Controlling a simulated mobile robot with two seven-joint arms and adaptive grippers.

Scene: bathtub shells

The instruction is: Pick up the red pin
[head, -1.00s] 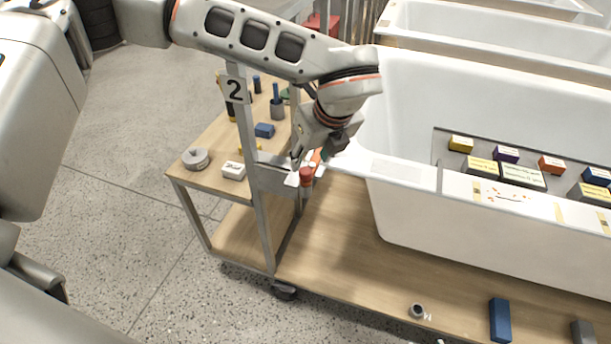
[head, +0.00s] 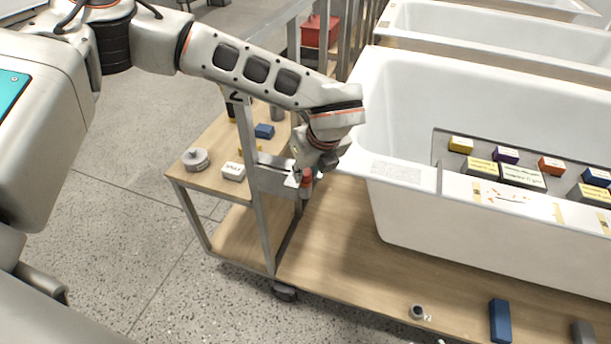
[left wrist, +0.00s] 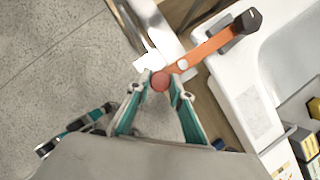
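The red pin (head: 306,178) stands at the bracket on the cart frame beside the white tub's near left corner. In the left wrist view its round red head (left wrist: 160,82) lies between my fingertips. My left gripper (head: 305,172) is at the pin from above; in the left wrist view its two teal fingers (left wrist: 161,90) are apart, one on each side of the head. I cannot tell whether they touch it. The pin's lower part is hidden in the left wrist view.
An orange bar with a dark end (left wrist: 215,45) lies close beside the pin. The tub rim (head: 405,172) is just right of my gripper. The cart post with a number plate (head: 255,170) stands left. A side shelf (head: 210,180) holds a grey knob, a white block and a blue block.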

